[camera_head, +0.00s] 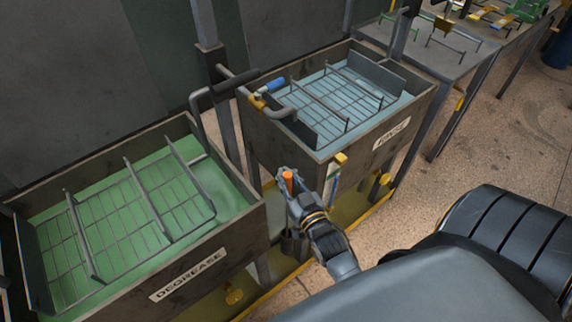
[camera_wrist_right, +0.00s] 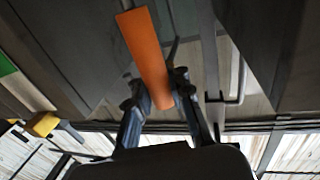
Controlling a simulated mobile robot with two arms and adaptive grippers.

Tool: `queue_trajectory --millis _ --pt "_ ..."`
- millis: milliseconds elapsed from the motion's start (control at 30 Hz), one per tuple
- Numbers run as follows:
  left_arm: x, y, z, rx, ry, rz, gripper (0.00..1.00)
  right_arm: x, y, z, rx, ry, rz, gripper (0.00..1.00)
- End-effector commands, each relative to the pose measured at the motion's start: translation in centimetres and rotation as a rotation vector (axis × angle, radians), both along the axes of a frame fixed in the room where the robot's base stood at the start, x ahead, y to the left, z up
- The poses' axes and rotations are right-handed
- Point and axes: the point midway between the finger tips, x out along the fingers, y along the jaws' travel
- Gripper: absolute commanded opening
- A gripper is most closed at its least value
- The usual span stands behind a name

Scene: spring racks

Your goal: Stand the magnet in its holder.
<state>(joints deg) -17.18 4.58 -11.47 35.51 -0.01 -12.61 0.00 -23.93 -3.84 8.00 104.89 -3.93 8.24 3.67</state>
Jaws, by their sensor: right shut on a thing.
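My right gripper (camera_head: 289,192) is shut on an orange bar-shaped piece, which I take to be the magnet (camera_head: 288,181). It is in the gap between the two tanks, and only its orange end shows in the head view. In the right wrist view the magnet (camera_wrist_right: 147,55) lies tilted between the two fingers of the right gripper (camera_wrist_right: 162,92). A dark cup-like piece, possibly the holder (camera_head: 292,243), shows below the gripper, apart from the orange end. The gripper partly hides this area. My left gripper is not in view.
The DEGREASE tank (camera_head: 236,236) with green liquid is at left. The RINSE tank (camera_head: 352,145) with blue liquid is behind the gripper. Wire racks sit in both. A grey table (camera_head: 440,55) stands at back right.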

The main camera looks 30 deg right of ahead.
Motion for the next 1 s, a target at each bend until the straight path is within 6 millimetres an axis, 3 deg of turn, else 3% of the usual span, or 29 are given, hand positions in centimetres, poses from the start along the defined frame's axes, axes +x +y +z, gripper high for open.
queue_trajectory --millis 1000 --pt "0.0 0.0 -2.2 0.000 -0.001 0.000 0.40 0.0 0.0 -3.1 -0.001 -0.004 0.000 0.00"
